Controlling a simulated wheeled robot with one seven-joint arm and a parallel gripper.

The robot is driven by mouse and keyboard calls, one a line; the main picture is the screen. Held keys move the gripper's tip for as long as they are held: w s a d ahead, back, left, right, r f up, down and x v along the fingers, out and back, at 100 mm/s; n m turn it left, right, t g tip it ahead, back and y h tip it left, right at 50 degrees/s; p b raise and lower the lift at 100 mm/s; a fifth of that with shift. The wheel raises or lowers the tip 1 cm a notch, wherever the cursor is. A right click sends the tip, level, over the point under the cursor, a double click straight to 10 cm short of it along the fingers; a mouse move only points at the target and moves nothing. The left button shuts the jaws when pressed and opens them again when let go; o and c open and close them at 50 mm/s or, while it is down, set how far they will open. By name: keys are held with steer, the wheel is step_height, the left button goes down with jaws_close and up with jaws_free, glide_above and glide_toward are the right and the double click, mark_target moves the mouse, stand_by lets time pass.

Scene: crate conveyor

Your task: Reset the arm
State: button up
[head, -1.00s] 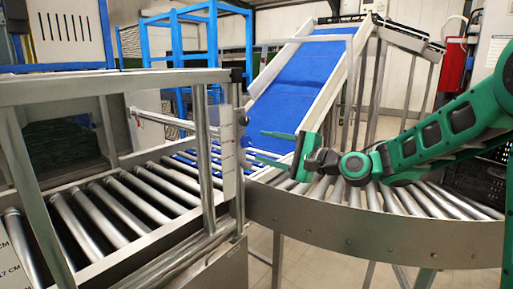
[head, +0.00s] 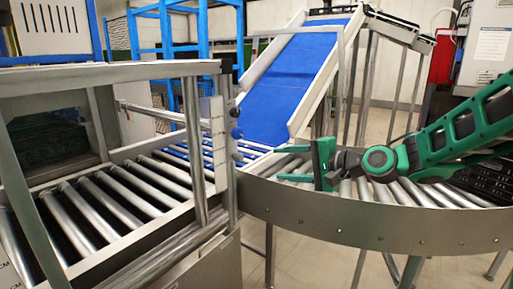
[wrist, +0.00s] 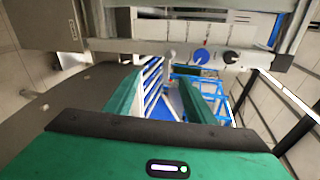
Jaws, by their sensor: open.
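My gripper (head: 288,164) is green and hangs over the inner end of the curved roller conveyor (head: 375,232), its two fingers pointing left. The fingers are apart with nothing between them. In the wrist view my gripper (wrist: 160,97) also shows open, with blue-marked rollers and blue framework visible past the fingers. My green arm comes in from the right of the head view. No crate is visible.
A metal-framed straight roller conveyor (head: 108,201) stands at the left, its post close to my gripper. A blue sloped belt (head: 292,85) rises behind. Blue racks (head: 175,35) and a red cabinet (head: 443,55) stand at the back.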

steer(key=s+d+f+n+g+h, duration=0.2)
steer(key=s+d+f+h, duration=0.2)
steer(key=s+d+f, duration=0.45)
steer(key=s+d+f+n+g+h, duration=0.1)
steer(key=s+d+f+g+h, duration=0.15)
steer(key=s+d+h, duration=0.65)
steer(key=s+d+f+g+y, duration=0.1)
steer(key=s+d+g, duration=0.1)
steer(key=s+d, duration=0.4)
steer(key=s+d+f+g+y, duration=0.1)
steer(key=s+d+g, duration=0.2)
steer(key=s+d, duration=0.4)
steer(key=s, duration=0.7)
steer(key=shift+f, duration=0.3)
steer(key=shift+s, duration=0.1)
